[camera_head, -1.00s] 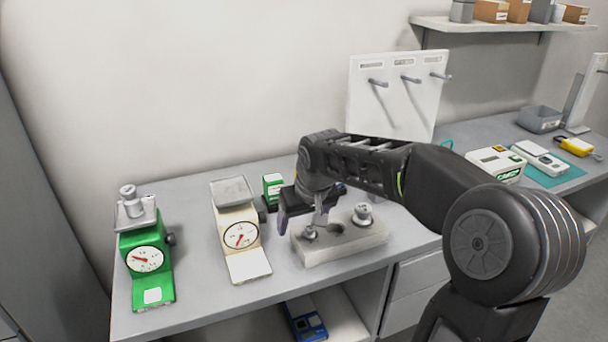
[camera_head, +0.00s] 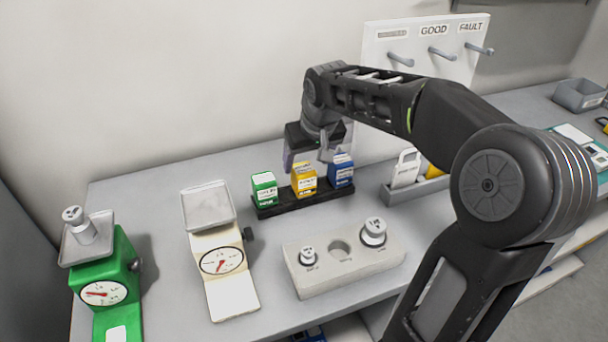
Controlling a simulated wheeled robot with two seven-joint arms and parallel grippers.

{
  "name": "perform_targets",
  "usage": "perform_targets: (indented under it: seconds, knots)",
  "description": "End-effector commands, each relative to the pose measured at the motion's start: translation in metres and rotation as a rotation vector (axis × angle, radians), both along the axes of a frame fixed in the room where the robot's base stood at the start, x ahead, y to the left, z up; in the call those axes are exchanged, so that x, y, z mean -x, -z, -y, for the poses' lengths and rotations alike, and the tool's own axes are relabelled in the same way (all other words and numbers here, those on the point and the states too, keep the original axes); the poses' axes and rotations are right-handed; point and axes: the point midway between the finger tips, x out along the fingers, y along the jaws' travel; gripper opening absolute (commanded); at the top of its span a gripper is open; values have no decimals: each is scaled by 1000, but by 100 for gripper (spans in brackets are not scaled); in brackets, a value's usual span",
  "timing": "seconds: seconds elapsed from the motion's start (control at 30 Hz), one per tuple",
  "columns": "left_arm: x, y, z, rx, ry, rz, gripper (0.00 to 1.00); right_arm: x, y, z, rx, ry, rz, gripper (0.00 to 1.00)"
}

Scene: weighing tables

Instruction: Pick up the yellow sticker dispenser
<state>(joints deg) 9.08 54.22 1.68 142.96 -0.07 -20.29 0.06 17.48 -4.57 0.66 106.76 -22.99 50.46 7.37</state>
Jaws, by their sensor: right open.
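The yellow sticker dispenser (camera_head: 304,181) stands in the middle of a black tray (camera_head: 268,211) at the back of the table, between a green dispenser (camera_head: 264,188) and a blue dispenser (camera_head: 341,172). My right gripper (camera_head: 308,164) is open and points down just above and behind the yellow dispenser, partly in front of the wall. Its fingers appear empty, and I cannot tell whether they straddle the dispenser's top. My left gripper is out of view.
A weight block (camera_head: 345,272) with two metal weights sits in front of the tray. A cream scale (camera_head: 222,262) and a green scale (camera_head: 103,292) stand at left. A grey bin (camera_head: 413,190) with tags and a hook board (camera_head: 410,40) are at right.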

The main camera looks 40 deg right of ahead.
Motion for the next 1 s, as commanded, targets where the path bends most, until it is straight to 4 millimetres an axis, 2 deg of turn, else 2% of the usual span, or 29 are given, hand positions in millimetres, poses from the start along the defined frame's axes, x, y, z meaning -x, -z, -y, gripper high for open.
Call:
perform_targets:
  seconds: [0.3,0.57,0.87,1.0]
  knots:
    - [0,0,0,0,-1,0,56,0,1,0,0,0,0,71]
    - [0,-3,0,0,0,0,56,-8,23,2,-1,0,-3,71]
    - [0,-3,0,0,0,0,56,-9,25,3,0,0,0,71]
    - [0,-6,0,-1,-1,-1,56,-11,32,2,-1,-1,-3,71]
